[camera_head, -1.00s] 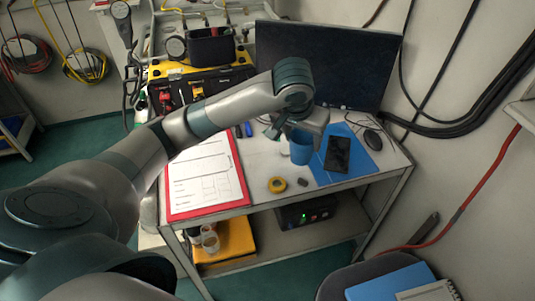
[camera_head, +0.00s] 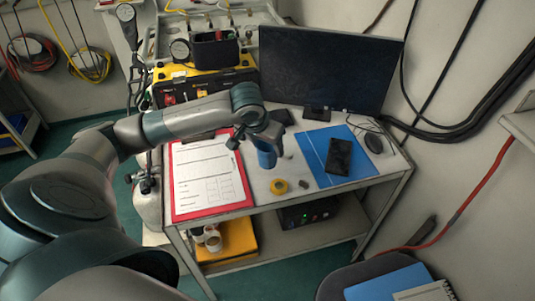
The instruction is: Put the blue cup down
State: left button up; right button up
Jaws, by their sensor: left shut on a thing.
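The blue cup (camera_head: 267,157) is at the table, between the red clipboard and the blue folder. My left gripper (camera_head: 268,142) is shut on it from above and hides its upper part. The cup looks roughly upright. I cannot tell whether its base touches the table top (camera_head: 261,202) or hangs just above it. My right gripper is not in view.
A red clipboard (camera_head: 247,196) with a paper form lies left of the cup. A blue folder (camera_head: 313,148) with a black phone (camera_head: 339,156) lies to the right. A yellow tape roll (camera_head: 279,187) is in front. A dark monitor (camera_head: 326,70) stands behind.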

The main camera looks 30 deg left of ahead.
pick_arm(q)
jog(key=shift+s+f+p, duration=0.1)
jog(key=shift+f+p, duration=0.6)
jog(key=shift+f, duration=1.3)
jog(key=shift+f, duration=0.15)
jog(key=o, duration=1)
